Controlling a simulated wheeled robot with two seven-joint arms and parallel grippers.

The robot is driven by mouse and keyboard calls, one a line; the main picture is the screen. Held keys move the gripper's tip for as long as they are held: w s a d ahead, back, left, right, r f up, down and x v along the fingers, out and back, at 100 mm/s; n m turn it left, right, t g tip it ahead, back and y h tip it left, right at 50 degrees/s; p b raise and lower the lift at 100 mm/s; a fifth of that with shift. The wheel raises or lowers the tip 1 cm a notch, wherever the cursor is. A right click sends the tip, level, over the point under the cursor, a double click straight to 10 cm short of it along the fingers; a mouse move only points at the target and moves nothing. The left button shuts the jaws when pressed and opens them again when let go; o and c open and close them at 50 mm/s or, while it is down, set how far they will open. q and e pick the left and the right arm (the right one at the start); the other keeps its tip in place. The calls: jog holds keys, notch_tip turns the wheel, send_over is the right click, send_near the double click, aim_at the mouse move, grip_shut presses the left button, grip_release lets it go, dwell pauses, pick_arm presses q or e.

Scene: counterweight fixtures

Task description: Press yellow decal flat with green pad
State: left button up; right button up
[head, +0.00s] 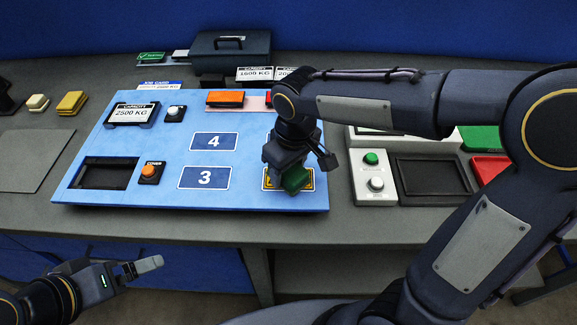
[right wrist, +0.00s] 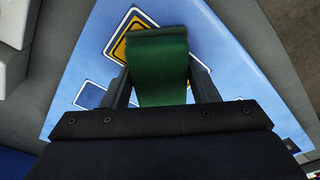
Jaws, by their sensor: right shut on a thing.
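The yellow decal (head: 308,181) lies on the blue panel (head: 255,201) near its front right corner. In the right wrist view the decal (right wrist: 119,45) shows as a yellow sign with a dark border, partly hidden by the pad. My right gripper (head: 290,170) is shut on the green pad (head: 297,180) and holds it over the decal. The pad (right wrist: 158,70) sits between both fingers in the right wrist view; I cannot tell whether it touches the decal. My left gripper (head: 143,268) is low at the left, in front of the counter, apart from everything; its opening is unclear.
The panel carries number plates 4 (head: 214,141) and 3 (head: 204,178), an orange button (head: 149,171), a white button (head: 174,111) and a 2500 KG card (head: 131,113). A button box (head: 374,177) stands right of the panel. A dark toolbox (head: 231,52) stands behind.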

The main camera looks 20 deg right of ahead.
jog(key=shift+f, duration=0.1)
notch_tip(320, 180, up, 7)
jog(key=p, duration=0.6)
jog(key=shift+w, duration=0.1)
dwell(0.5)
